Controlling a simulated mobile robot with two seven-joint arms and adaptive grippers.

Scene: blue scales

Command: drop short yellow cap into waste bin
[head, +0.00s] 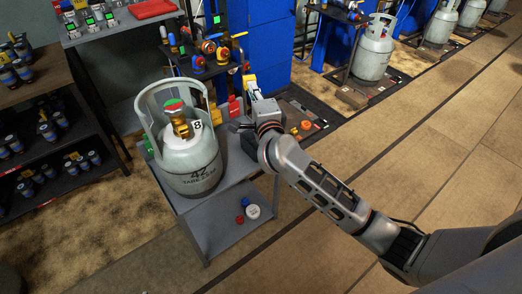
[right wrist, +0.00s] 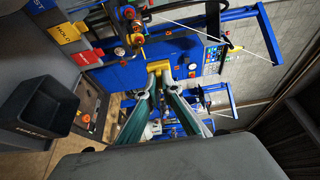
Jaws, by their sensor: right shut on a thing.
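The short yellow cap (right wrist: 158,68) is between the fingertips of my right gripper (right wrist: 158,80) in the right wrist view. The gripper is shut on it and holds it up in the air. In the head view my right gripper (head: 249,90) is beyond the grey gas cylinder, with a bit of yellow at its tip. A dark open bin (right wrist: 45,105) with a small label stands at the left in the right wrist view, apart from the gripper. My left gripper is not in view.
A grey gas cylinder (head: 190,160) with a brass valve stands on a grey cart (head: 232,190). A dark rack (head: 60,140) of small items stands at the left. Blue machine frames (head: 268,45) stand behind. The floor at the right is mostly open.

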